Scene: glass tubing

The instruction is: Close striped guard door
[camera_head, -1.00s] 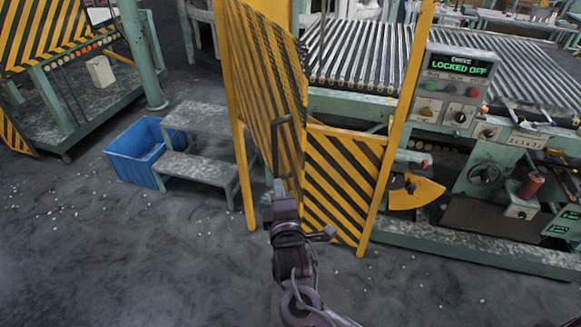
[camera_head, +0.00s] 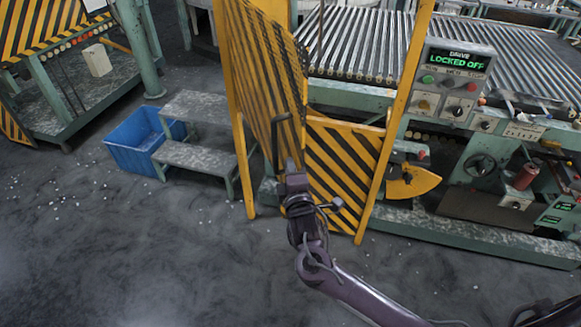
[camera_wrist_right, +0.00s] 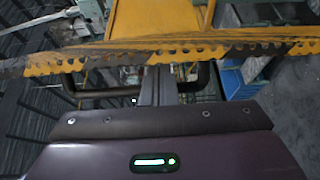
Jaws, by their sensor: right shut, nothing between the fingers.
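The striped guard door (camera_head: 262,75) is a yellow-and-black mesh panel, standing ajar at an angle in its yellow frame. Its dark upright handle (camera_head: 275,140) is on the face toward me. My right gripper (camera_head: 291,165) is shut and empty, close to the handle and the door's lower part. In the right wrist view, the shut fingers (camera_wrist_right: 158,85) point at the door's perforated edge (camera_wrist_right: 230,50), with the dark handle bar (camera_wrist_right: 105,92) around them. I cannot tell whether they touch it. My left gripper is not in view.
A striped lower panel (camera_head: 343,165) and yellow post (camera_head: 397,110) stand right of the door. The control box (camera_head: 447,85) reads "LOCKED OFF". A grey step (camera_head: 195,155) and blue bin (camera_head: 137,140) stand left. The floor in front is clear.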

